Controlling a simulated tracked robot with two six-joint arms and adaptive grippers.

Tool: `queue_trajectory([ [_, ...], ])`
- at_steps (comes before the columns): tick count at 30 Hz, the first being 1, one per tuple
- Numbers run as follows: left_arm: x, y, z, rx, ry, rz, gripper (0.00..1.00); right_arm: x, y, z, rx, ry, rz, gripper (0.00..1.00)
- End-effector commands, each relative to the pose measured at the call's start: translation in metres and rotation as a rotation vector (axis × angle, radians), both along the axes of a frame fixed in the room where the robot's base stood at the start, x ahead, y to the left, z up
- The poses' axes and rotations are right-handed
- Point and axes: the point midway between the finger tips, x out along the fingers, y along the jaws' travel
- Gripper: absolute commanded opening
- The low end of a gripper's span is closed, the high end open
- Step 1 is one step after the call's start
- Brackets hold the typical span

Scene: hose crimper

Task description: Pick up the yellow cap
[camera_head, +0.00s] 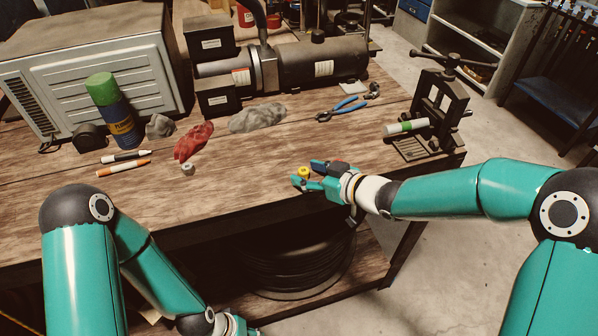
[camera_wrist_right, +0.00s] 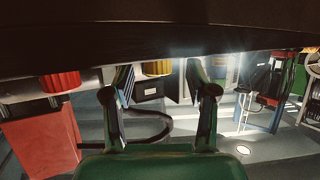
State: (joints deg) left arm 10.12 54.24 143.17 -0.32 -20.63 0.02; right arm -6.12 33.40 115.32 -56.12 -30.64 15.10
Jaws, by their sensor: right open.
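The small yellow cap (camera_head: 304,171) is at the front edge area of the wooden workbench (camera_head: 240,175) in the head view. My right gripper (camera_head: 305,174) is open, its two fingers on either side of the cap. In the right wrist view, a yellow ribbed piece (camera_wrist_right: 157,68), apparently the cap, shows between the open fingers (camera_wrist_right: 160,95). Whether the fingers touch it cannot be told. My left arm hangs low in front of the bench, and only the base of its gripper (camera_head: 240,327) shows at the bottom edge; its fingers are out of sight.
The wood left of the gripper is mostly clear.

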Motion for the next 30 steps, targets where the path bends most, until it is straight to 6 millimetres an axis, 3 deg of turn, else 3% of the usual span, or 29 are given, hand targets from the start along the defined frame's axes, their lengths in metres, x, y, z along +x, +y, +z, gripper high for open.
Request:
queue_trajectory([
  [8,0.0000,0.0000,0.0005,0.000,0.000,0.000,0.40,0.0033,0.0037,-0.0023,0.000,0.000,0.000,0.57],
  [16,0.0000,0.0000,0.0005,0.000,0.000,0.000,0.40,0.0033,0.0037,-0.0022,0.000,0.000,0.000,0.16],
  [30,0.0000,0.0000,0.0014,0.000,0.000,0.000,0.40,0.0034,0.0037,0.0022,-0.001,-0.002,0.001,0.16],
])
